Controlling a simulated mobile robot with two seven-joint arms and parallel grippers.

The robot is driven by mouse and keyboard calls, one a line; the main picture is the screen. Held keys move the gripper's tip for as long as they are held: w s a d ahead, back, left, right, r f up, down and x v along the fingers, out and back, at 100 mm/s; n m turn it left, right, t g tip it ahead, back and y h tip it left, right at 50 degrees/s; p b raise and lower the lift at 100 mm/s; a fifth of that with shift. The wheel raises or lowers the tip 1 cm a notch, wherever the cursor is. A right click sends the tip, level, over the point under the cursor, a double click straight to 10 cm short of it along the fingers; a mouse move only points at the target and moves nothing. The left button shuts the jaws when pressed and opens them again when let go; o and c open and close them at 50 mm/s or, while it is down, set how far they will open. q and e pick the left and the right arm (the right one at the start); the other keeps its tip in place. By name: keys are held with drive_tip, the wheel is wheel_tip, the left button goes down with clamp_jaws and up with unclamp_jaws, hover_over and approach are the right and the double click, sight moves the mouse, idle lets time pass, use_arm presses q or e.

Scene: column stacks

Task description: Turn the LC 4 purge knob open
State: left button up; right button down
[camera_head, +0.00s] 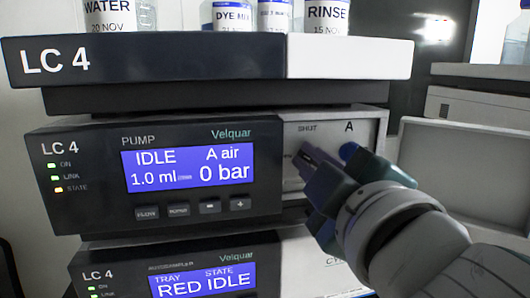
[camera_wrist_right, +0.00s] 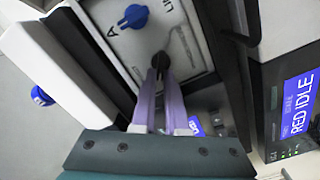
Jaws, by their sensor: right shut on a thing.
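The LC 4 pump module (camera_head: 90,165) has a pale panel (camera_head: 370,130) at its right, marked SHUT and A. My right gripper (camera_head: 308,160) reaches this panel from the lower right, below the SHUT mark. In the right wrist view, the two pale fingers (camera_wrist_right: 160,78) are closed together on a small dark knob (camera_wrist_right: 160,60) on the panel. The fingers hide most of the knob, and I cannot tell which way it points. My left gripper is not in view.
The pump display (camera_head: 190,170) reads IDLE, A air, 0 bar. A tray (camera_head: 150,60) with several labelled bottles stands above. A module below shows RED IDLE (camera_head: 205,281). A pale box-like surface (camera_head: 450,165) stands right of the panel.

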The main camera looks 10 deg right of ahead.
drive_tip(key=n, duration=0.6)
drive_tip(key=shift+a+f+p, duration=0.1)
drive_tip(key=shift+f+p, duration=0.2)
drive_tip(key=shift+p, duration=0.05)
idle(0.4)
drive_tip(key=c, duration=0.9)
unclamp_jaws()
drive_tip(key=shift+c, duration=0.2)
drive_tip(key=s+b, duration=0.4)
drive_tip(key=s, duration=0.6)
